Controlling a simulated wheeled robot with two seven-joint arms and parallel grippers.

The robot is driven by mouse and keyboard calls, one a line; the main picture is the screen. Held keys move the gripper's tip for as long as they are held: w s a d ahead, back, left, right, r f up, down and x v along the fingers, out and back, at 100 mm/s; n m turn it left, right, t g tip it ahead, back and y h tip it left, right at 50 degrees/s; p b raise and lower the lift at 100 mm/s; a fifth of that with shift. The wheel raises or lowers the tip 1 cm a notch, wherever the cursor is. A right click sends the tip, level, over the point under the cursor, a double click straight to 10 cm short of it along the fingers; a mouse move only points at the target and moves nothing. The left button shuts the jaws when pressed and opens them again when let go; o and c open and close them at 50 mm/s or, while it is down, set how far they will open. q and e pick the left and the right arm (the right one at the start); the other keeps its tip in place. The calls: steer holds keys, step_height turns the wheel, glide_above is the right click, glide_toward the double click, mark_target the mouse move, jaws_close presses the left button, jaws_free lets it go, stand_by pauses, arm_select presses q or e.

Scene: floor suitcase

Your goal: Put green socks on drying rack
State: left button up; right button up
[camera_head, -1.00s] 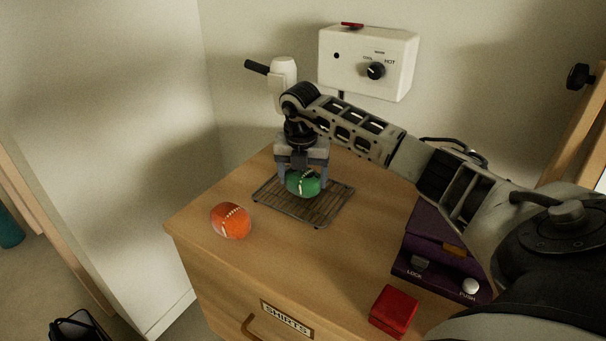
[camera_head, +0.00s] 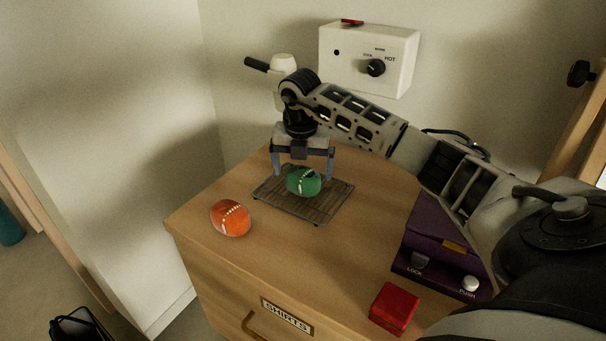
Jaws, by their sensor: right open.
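The green socks (camera_head: 303,182), a rolled ball with white marks, lie on the drying rack (camera_head: 322,212), a dark slatted rack on top of the wooden dresser. My right gripper (camera_head: 302,174) is open just above and behind the green socks, with its fingers spread to either side. The fingers look clear of the ball. My left gripper is not in view.
Orange rolled socks (camera_head: 231,218) lie on the dresser (camera_head: 290,255) left of the rack. A red box (camera_head: 394,308) and a purple case (camera_head: 440,240) with LOCK and PUSH buttons are at the right. A white control box (camera_head: 368,58) hangs on the wall behind.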

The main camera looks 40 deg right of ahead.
mark_target(302, 175)
step_height(302, 175, up, 10)
steer(key=a, duration=0.1)
steer(key=shift+s+f+b, duration=0.15)
steer(key=shift+s+b, duration=0.15)
steer(key=shift+s, duration=0.15)
steer(key=shift+s+a+f, duration=0.1)
